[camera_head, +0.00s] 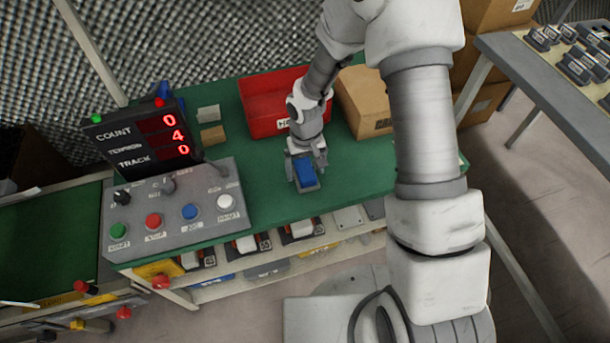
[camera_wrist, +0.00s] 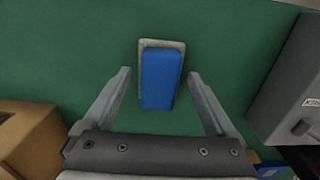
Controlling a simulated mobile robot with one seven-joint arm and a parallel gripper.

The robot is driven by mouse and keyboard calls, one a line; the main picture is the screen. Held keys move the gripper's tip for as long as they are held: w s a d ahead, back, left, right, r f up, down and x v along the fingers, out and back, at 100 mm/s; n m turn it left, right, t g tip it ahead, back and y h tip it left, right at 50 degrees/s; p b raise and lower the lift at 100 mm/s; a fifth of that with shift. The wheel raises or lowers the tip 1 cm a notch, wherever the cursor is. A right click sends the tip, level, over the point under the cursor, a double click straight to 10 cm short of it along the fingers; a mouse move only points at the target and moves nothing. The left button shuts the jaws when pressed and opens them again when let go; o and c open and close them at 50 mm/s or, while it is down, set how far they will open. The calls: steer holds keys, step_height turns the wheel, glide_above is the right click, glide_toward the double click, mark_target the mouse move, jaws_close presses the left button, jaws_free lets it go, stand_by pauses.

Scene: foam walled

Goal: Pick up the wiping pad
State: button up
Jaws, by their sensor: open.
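The wiping pad (camera_head: 305,172) has a blue top on a grey base and lies on the green tabletop (camera_head: 268,205) near its front edge. In the wrist view the wiping pad (camera_wrist: 161,78) sits ahead of and between the fingers. My gripper (camera_head: 305,163) is over the pad with its fingers on either side. In the wrist view my gripper (camera_wrist: 160,75) is open, with a gap between each finger and the pad. The pad's near end shows no contact with the gripper.
A red bin (camera_head: 268,112) and a cardboard box (camera_head: 364,100) stand behind my gripper. A grey control panel (camera_head: 175,220) with buttons and a count display (camera_head: 145,140) stand at left. Small blocks (camera_head: 212,135) lie behind the panel. Green surface around the pad is clear.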

mark_target(309, 174)
steer(key=shift+f, duration=0.45)
steer(key=shift+r, duration=0.1)
steer(key=c, duration=1.2)
steer(key=shift+r, duration=0.5)
steer(key=r, duration=0.1)
steer(key=r+p, duration=0.1)
steer(key=r, duration=0.2)
steer(key=shift+s+d+p, duration=0.4)
steer(key=s+d+r, duration=0.2)
steer(key=s+d+r+p, duration=0.1)
steer(key=s+d+r, duration=0.1)
steer(key=s, duration=0.1)
steer(key=s+d+r+p, duration=0.1)
steer(key=s+d+r, duration=0.1)
steer(key=s, duration=0.1)
steer(key=shift+s+d, duration=0.15)
steer(key=shift+d, duration=0.15)
